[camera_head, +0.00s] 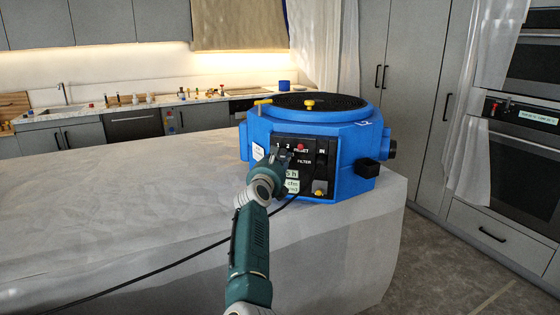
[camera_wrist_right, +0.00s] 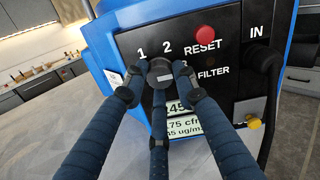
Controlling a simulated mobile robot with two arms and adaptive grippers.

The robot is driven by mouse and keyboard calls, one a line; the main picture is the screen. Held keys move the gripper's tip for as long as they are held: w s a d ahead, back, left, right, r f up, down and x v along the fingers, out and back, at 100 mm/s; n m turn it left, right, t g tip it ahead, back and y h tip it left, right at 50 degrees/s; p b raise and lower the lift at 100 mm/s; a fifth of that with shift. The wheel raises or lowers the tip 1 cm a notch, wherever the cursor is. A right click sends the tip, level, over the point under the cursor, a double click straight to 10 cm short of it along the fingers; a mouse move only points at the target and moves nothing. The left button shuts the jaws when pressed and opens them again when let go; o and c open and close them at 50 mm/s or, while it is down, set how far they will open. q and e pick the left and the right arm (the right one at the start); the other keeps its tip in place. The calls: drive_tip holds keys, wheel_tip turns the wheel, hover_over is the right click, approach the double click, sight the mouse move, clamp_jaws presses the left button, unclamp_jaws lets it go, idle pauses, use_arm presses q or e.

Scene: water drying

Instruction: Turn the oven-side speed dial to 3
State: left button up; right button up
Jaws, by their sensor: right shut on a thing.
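A blue machine (camera_head: 349,150) with a black control panel stands on the covered counter. In the right wrist view its panel (camera_wrist_right: 223,55) reads 1, 2, RESET, FILTER and IN. A round black speed dial (camera_wrist_right: 160,73) sits below the 1 and 2. My right gripper (camera_wrist_right: 158,80) is shut on the dial, its fingers around the knob. The 3 is mostly hidden by a finger. In the head view my right gripper (camera_head: 283,160) is at the panel's left part and hides the dial. My left gripper is not in view.
A red reset button (camera_wrist_right: 205,33) is close to the right of the dial. A yellow knob (camera_wrist_right: 254,122) and a black cable (camera_head: 230,240) are near the panel's lower right. The white-covered counter (camera_head: 120,200) is clear to the left. Ovens (camera_head: 520,150) stand at the far right.

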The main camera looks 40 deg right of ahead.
drive_tip(key=shift+f, duration=0.75)
drive_tip(key=shift+c, duration=0.2)
drive_tip(key=o, duration=1.1)
drive_tip(key=shift+o, duration=0.4)
drive_tip(key=shift+r, duration=0.25)
drive_tip(key=v, duration=0.7)
drive_tip(key=shift+a, duration=0.2)
drive_tip(key=shift+s, duration=0.15)
